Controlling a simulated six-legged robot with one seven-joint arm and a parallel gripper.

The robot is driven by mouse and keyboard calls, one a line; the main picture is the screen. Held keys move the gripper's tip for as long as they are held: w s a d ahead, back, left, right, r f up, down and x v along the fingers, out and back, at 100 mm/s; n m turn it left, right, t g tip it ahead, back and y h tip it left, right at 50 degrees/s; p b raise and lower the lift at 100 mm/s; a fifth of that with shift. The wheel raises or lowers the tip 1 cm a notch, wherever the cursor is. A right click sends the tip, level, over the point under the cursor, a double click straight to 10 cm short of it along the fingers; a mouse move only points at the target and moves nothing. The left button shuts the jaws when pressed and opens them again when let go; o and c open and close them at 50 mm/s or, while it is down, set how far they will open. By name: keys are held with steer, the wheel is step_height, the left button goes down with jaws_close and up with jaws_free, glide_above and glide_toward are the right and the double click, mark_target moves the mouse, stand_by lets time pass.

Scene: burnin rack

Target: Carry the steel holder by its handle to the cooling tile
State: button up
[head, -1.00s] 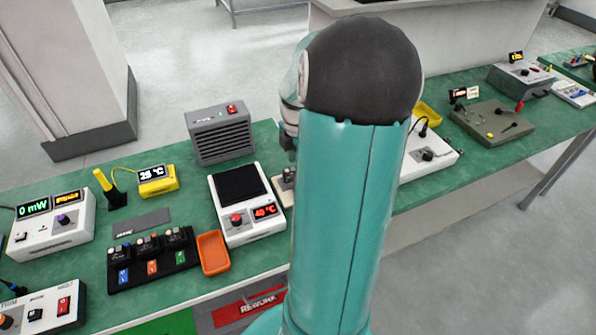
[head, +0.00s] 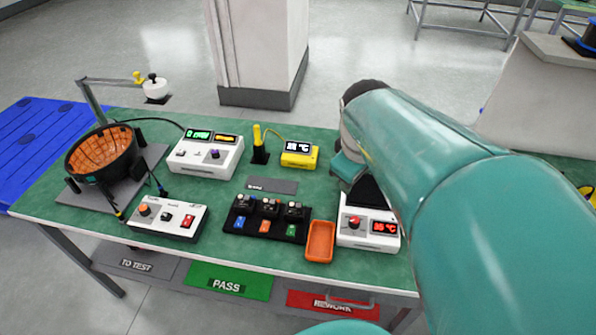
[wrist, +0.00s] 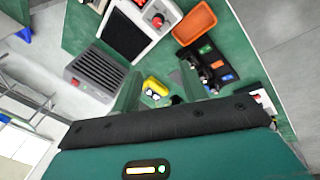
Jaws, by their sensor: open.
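My gripper (head: 347,170) is at the back left of the hotplate (head: 369,231), above the bench, partly hidden by my arm in the head view. In the wrist view its two teal fingers stand apart with nothing held between them (wrist: 161,88). I cannot make out the steel holder in the current views; my arm covers part of the bench. A flat grey plate (head: 271,186) with a small unreadable label lies on the green bench, left of the gripper. It is the likely cooling tile, but I cannot confirm this.
A black rack of small modules (head: 265,219) and an orange tray (head: 320,240) stand left of the hotplate. Behind are a yellow temperature meter (head: 299,154) and a white power meter (head: 206,155). The wrist view shows a grey fan unit (wrist: 93,76).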

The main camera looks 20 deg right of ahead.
steer(key=s+a+r+m+t+y, duration=0.2)
steer(key=s+a+m, duration=0.3)
steer(key=a, duration=0.6)
steer(key=shift+s+a+r+t, duration=0.15)
steer(key=shift+s+r+t, duration=0.15)
steer(key=shift+s, duration=0.1)
stand_by(0.4)
